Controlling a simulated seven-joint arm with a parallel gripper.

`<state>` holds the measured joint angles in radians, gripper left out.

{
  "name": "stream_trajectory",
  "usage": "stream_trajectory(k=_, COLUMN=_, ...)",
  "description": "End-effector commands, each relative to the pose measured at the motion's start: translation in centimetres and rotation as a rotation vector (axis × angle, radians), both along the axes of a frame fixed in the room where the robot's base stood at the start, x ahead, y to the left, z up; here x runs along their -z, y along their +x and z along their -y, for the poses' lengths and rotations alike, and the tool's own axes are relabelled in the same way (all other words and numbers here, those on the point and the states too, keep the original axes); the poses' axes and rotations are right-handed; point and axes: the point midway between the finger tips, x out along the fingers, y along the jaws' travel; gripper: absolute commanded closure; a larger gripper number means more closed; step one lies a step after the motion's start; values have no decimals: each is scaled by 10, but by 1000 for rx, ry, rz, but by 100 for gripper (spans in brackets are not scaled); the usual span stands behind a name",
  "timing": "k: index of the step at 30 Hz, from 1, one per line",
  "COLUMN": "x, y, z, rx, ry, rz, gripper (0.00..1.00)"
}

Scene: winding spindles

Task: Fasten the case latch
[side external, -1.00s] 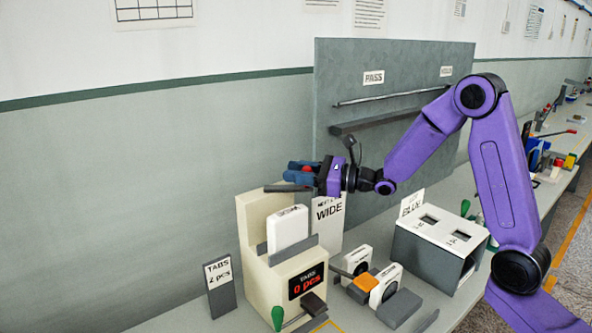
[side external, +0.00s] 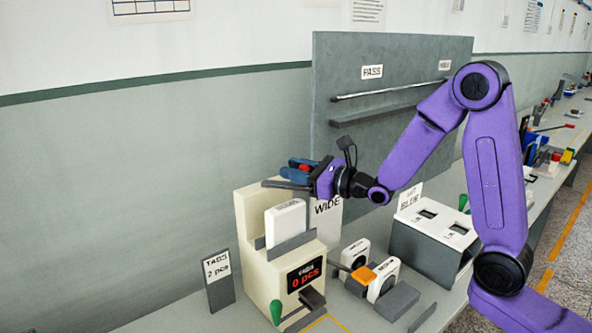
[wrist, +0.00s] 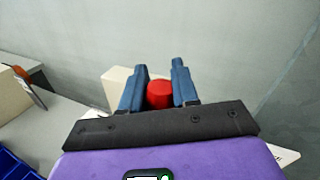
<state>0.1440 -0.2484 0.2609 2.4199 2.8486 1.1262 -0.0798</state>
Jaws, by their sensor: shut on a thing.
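My gripper (side external: 296,172) is at the upper back of the cream dispenser-like case (side external: 246,215). Its blue fingers are shut on a red, round-topped piece (wrist: 159,94), which shows between them in the wrist view. A dark grey bar (side external: 284,185) lies just below the fingers by the case top; whether it joins the red piece or touches the case I cannot tell. A white block (side external: 286,220) sits upright in the case's front. No part can be told for certain as the latch.
A "TABS 2 pcs" sign (side external: 218,280) is left of the case. White spool-like parts (side external: 384,279) and a grey slotted box (side external: 432,245) are on the right. A grey panel (side external: 390,140) rises behind.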

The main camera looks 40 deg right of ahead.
Motion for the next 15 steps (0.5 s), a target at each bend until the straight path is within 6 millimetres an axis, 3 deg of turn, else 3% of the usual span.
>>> stream_trajectory(k=3, x=0, y=0, z=3, rx=7, ry=-1, rz=2, gripper=100)
stream_trajectory(k=4, x=0, y=0, z=3, rx=7, ry=-1, rz=2, gripper=61)
stream_trajectory(k=6, x=0, y=0, z=3, rx=6, ry=0, rz=2, gripper=47)
stream_trajectory(k=15, x=0, y=-1, z=1, rx=2, ry=0, rz=1, gripper=47)
